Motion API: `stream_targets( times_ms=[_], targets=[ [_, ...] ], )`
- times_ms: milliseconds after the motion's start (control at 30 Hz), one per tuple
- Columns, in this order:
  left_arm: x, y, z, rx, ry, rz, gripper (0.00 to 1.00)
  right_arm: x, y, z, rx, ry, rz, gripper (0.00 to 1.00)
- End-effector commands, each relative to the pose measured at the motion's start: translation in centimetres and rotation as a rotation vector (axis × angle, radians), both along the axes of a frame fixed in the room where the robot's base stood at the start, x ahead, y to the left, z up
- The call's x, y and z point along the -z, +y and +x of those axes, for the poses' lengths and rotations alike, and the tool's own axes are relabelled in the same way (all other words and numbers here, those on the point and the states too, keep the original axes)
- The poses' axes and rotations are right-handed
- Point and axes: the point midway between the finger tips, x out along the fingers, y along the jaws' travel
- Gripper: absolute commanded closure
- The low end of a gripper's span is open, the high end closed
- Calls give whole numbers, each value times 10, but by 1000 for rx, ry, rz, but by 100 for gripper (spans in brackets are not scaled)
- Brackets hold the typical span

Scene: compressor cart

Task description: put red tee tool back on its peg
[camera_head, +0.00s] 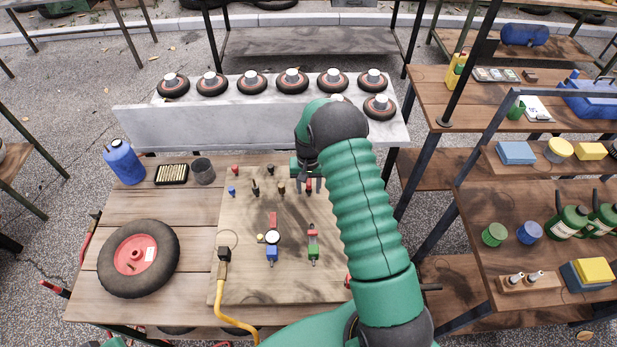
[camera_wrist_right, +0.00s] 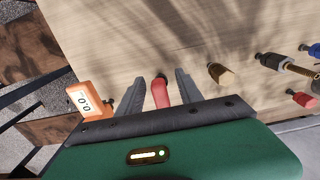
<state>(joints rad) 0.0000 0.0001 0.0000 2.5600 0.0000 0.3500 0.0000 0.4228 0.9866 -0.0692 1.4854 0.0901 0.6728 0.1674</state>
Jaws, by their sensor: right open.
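A red piece with a dark end (camera_wrist_right: 161,90) stands at the wooden board (camera_wrist_right: 130,30), between the two fingers of my right gripper (camera_wrist_right: 163,95). It is small and partly covered, so I cannot tell whether it is the tee tool. In the head view this red piece (camera_head: 309,186) shows just under my right gripper (camera_head: 308,183). The jaws are open, one finger on each side, with a gap visible. Another red bit (camera_head: 348,282) shows beside my right arm, mostly hidden.
Small fittings stand left of the gripper: a brass one (camera_head: 281,187), a blue one (camera_head: 231,190) and others. An orange gauge (camera_wrist_right: 88,101) is close to the left finger in the wrist view. A wheel (camera_head: 138,258) and blue bottle (camera_head: 124,162) lie left; a shelf (camera_head: 470,110) stands right.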

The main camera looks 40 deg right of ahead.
Motion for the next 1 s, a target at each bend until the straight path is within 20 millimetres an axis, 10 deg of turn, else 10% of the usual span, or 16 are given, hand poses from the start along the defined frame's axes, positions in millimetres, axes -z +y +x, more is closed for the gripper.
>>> stream_targets(
  times_ms=[600,1000],
  targets=[
    [13,0,0,0,0,0,59,-150,-1,2,-1,-3,-1,57],
    [13,0,0,0,0,0,59,-160,-1,1,0,1,1,57]
  ],
)
